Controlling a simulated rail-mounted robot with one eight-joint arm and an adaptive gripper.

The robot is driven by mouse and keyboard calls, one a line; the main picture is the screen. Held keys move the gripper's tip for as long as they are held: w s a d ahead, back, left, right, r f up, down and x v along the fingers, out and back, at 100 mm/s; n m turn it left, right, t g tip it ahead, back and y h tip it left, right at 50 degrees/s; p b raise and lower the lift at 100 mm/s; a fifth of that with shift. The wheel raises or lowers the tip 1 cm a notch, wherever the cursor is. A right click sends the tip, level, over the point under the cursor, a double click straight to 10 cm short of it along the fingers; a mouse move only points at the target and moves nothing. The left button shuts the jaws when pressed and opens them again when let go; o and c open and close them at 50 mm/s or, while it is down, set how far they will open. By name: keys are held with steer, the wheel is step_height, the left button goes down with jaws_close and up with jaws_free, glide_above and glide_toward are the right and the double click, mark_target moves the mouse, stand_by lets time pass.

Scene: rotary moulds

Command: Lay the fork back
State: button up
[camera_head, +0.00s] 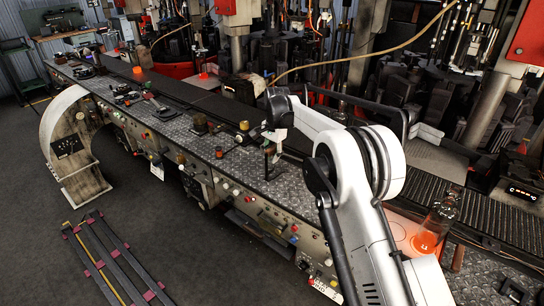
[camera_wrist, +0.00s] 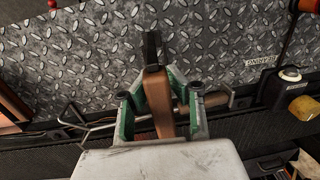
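My gripper (camera_wrist: 158,85), with green-edged fingers, has a brown bar with a black end (camera_wrist: 155,90) between its fingers. The bar points away from the wrist over the diamond-plate bench top; its far end is seen too steeply to tell its shape. A thin two-pronged metal piece (camera_wrist: 92,124) shows left of the fingers, and a brown cylindrical handle (camera_wrist: 217,98) to their right. They line up like one fork, but the fingers hide the join. In the head view my gripper (camera_head: 271,140) is over the bench, with a small dark upright part below it.
The diamond-plate bench (camera_head: 235,160) runs away to the upper left, with knobs and tools along it. A yellow-brown knob (camera_wrist: 303,106) is right of my gripper in the wrist view. An orange-glowing bottle (camera_head: 432,230) stands at right. Machinery fills the back.

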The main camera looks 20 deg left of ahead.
steer(key=shift+o, duration=0.7)
steer(key=shift+r, duration=0.1)
steer(key=shift+r, duration=0.2)
steer(key=r, duration=0.7)
steer(key=d+r+b, duration=0.1)
steer(key=r, duration=0.3)
steer(key=shift+s+r, duration=0.1)
steer(key=shift+r, duration=0.25)
steer(key=shift+r, duration=0.1)
